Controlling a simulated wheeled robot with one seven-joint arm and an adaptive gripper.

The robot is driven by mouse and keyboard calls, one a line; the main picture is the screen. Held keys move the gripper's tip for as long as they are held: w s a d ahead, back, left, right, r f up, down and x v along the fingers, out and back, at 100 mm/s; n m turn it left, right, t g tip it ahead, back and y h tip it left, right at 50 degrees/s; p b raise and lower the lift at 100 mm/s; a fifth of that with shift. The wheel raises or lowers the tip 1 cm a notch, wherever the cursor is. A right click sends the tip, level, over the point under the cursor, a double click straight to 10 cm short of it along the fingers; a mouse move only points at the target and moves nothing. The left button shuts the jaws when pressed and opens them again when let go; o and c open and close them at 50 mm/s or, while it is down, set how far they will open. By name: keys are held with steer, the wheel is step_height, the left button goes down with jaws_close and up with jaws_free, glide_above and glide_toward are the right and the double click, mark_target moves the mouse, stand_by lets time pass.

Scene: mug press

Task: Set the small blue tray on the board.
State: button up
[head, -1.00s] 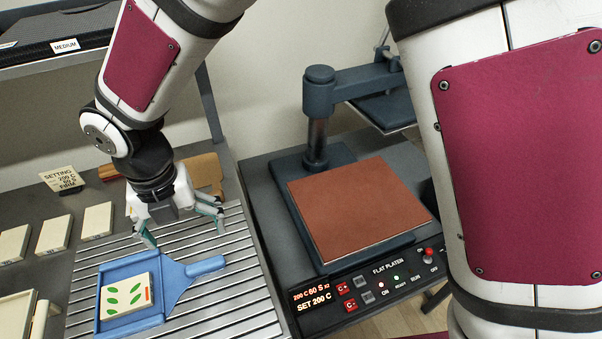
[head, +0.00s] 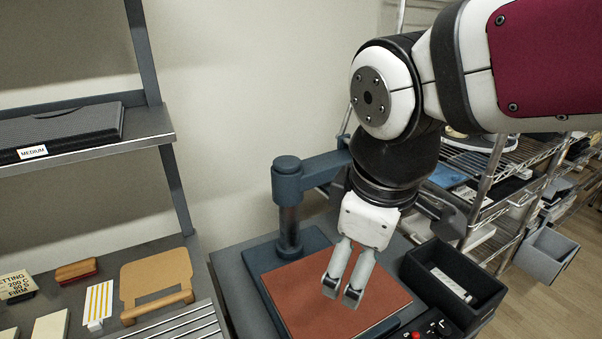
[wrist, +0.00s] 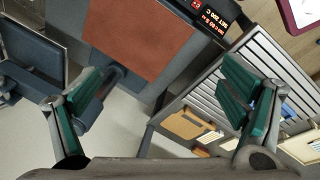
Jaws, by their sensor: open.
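My gripper (head: 344,290) hangs fingers down over the press's reddish-brown pad (head: 306,310). It is empty. In the wrist view its green-padded fingers (wrist: 155,115) stand wide apart. The blue tray is outside the head view. A bit of blue shows behind the right finger in the wrist view, too covered to identify surely. A tan board-like piece (head: 158,277) with a raised front bar stands at the back of the left bench, also in the wrist view (wrist: 185,124). I cannot tell whether this is the task's board.
The press column (head: 289,215) and its swung-aside arm stand behind the pad. A black bin (head: 455,285) sits to its right. The slatted bench (head: 190,325) is at left, with a striped card (head: 98,302) and a setting sign (head: 16,285).

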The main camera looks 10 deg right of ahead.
steer(key=s+d+m+t, duration=0.1)
steer(key=s+d+m, duration=0.4)
steer(key=m, duration=0.5)
steer(key=shift+s+d+r+y, duration=0.2)
steer(key=shift+s+y, duration=0.1)
steer(key=shift+s, duration=0.6)
steer(key=shift+r+p, duration=0.35)
steer(key=shift+r, duration=0.1)
steer(key=shift+d, duration=0.1)
